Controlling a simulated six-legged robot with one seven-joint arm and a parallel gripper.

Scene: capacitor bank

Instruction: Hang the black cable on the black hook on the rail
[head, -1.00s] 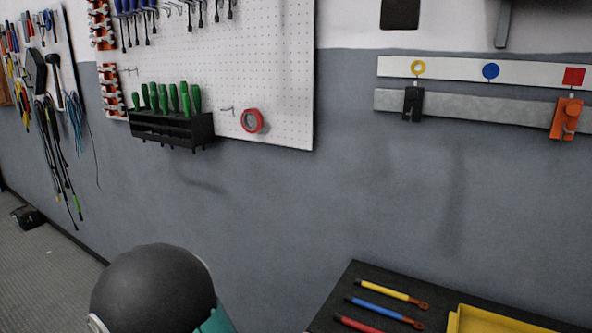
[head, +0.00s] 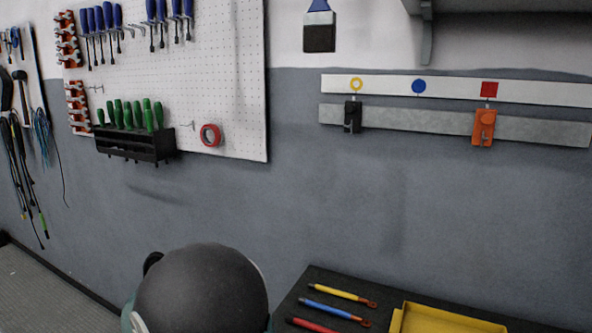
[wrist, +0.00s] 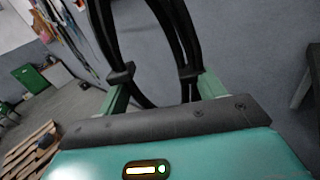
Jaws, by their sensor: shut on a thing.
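The black hook (head: 352,117) is fixed at the left part of the grey rail (head: 420,119) on the wall in the head view, below a yellow ring mark. It holds nothing that I can see. The black cable (wrist: 192,30) shows in the wrist view as thick loops rising between and beyond the fingers. My gripper (wrist: 155,76) is shut on the cable, with green fingers and black tips. The gripper and cable are not visible in the head view, so their distance from the hook cannot be told.
An orange hook (head: 484,128) sits farther right on the rail, under a red square. A dark bench (head: 290,300) with coloured tools and a yellow tray (head: 440,322) stands below. A pegboard (head: 235,90) with a screwdriver rack is at left. The wall below the rail is bare.

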